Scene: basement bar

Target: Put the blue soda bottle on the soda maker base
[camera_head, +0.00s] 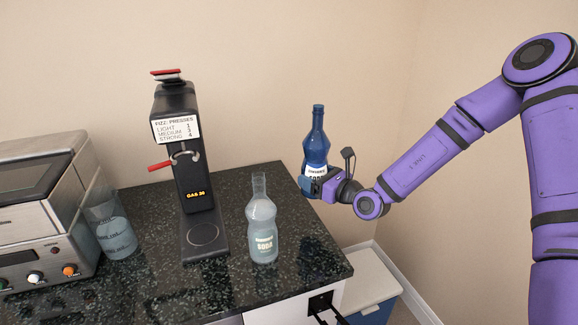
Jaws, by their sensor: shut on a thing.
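A dark blue soda bottle (318,142) with a white label is held upright in my gripper (315,186). My gripper is shut around the lower part of the bottle, which hides its bottom. It is right of the soda maker, near the counter's right edge and apart from the base. The black soda maker (184,165) stands on the counter with a red lever on its side and a "Fizz: presses" sign. Its flat base (204,250) has a round ring (202,234) and is empty.
A clear soda bottle (262,222) stands on the dark counter (160,285), between the soda maker and my gripper. A clear jug (112,232) and a metal appliance (40,205) stand at left. A white and blue bin (368,285) is below the counter at right.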

